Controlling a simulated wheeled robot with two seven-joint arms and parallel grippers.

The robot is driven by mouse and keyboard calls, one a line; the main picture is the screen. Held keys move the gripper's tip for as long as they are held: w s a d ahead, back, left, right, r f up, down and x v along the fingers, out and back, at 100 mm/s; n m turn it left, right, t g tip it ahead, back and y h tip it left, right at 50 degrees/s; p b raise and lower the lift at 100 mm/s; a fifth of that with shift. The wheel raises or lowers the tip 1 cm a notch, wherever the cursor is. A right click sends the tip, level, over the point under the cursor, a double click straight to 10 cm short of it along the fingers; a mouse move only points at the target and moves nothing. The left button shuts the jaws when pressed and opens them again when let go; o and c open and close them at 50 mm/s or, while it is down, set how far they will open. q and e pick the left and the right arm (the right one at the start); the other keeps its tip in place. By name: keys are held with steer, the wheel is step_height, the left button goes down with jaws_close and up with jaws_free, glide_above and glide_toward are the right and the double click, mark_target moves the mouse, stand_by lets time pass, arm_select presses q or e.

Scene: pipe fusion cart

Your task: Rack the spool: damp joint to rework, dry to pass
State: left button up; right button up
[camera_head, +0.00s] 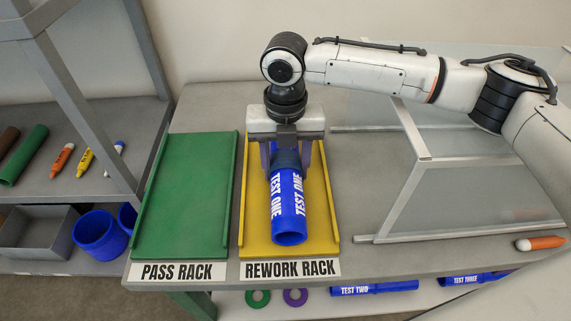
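The blue spool (287,205), lettered TEST ONE, lies lengthwise over the yellow rework rack (254,220), its open end toward me. My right gripper (287,160) points down over the spool's far part, with a finger against each side of it. It looks shut on the spool around a darker blue band. The far end is hidden under the gripper, and whether the spool bears fully on the rack is hard to tell. The joint's dampness cannot be made out. The green pass rack (187,200) is empty. My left gripper is out of view.
A grey metal frame with clear panels (470,195) stands right of the racks. An orange marker (541,243) lies near the right edge. Pipes TEST TWO (375,288) and TEST THREE (475,280) lie below. A shelf (75,125) at left holds markers and pipes.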

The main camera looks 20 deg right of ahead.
steer(key=shift+a+f, duration=0.1)
steer(key=shift+f, duration=0.45)
stand_by(0.4)
steer(key=o, duration=1.4)
steer(key=shift+s, duration=0.1)
steer(key=r, duration=0.8)
steer(key=shift+w+r, duration=0.25)
steer(key=shift+r, duration=0.15)
steer(key=shift+s, duration=0.1)
